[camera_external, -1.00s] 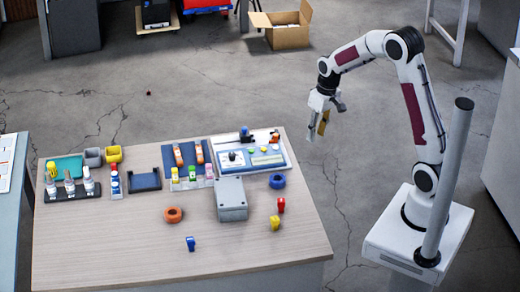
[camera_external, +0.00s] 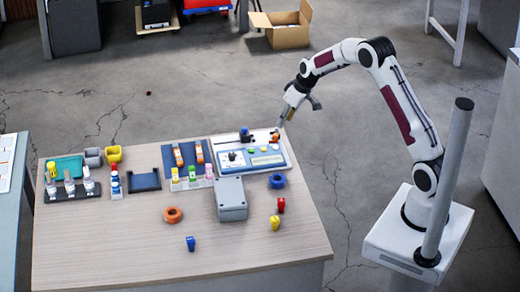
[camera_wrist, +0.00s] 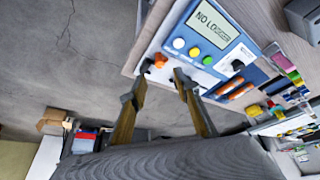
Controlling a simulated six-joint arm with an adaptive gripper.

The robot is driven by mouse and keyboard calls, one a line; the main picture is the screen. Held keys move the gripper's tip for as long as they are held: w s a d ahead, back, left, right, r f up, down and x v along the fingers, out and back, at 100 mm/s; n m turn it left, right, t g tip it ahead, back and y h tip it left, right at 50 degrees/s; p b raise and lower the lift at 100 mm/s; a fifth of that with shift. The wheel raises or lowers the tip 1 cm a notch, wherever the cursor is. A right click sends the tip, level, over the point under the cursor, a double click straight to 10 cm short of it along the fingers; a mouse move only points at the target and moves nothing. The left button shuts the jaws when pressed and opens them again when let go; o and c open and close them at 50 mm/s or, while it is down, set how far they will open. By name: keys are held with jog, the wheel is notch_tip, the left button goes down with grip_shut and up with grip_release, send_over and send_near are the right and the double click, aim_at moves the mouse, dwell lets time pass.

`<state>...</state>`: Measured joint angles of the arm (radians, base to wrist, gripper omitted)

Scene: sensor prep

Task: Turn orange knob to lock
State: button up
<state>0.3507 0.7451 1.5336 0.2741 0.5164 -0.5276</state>
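The orange knob (camera_wrist: 161,60) sits on the white edge of a blue-and-white device (camera_wrist: 250,50), just beyond my fingertips in the wrist view. In the external view, the device (camera_external: 283,160) stands at the table's back right corner. Its display (camera_wrist: 212,24) shows text starting "NO LO", the rest being hard to read. My gripper (camera_wrist: 160,84) is open, its two fingers apart with nothing between them. In the external view my gripper (camera_external: 281,122) hangs tilted above the device's back right corner. I cannot tell whether it touches the knob.
A grey box (camera_external: 231,199) stands in front of the device. A blue ring (camera_external: 277,181) lies to the right. The table front (camera_external: 130,250) is mostly clear.

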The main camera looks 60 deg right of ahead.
aim_at(275, 135)
jog(key=shift+w+f, duration=0.1)
jog(key=shift+f, duration=0.05)
dwell(0.5)
jog(key=shift+x, duration=3.75)
grip_shut()
